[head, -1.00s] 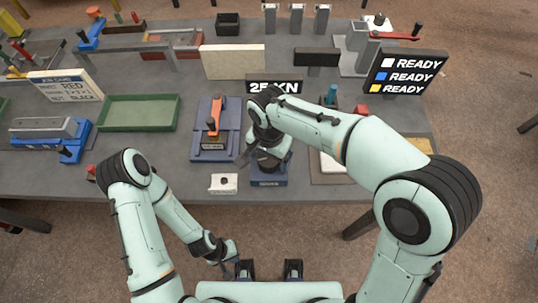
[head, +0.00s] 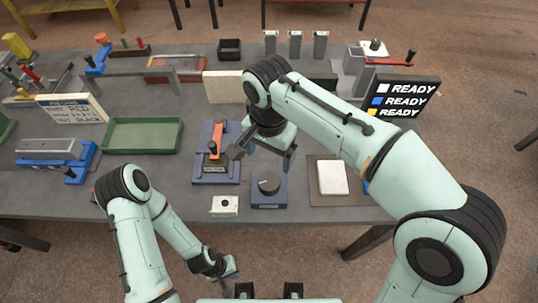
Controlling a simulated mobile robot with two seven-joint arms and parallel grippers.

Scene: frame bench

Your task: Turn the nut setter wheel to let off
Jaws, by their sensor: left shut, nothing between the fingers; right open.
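A round black wheel (head: 268,183), which looks like the nut setter wheel, sits on a small dark blue base (head: 269,202) near the table's front edge. A pale mark shows on its top; the base label is too small to read. My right gripper (head: 262,157) is open and empty, above and behind the wheel and apart from it. My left gripper (head: 231,270) is shut and empty, low in front of the table edge, well away from the wheel.
A blue fixture with an orange lever (head: 217,140) stands left of the wheel, and a small white block (head: 225,206) is beside it. A brown board with a white pad (head: 332,177) lies to the right. A green tray (head: 143,136) and a READY sign (head: 402,98) are farther off.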

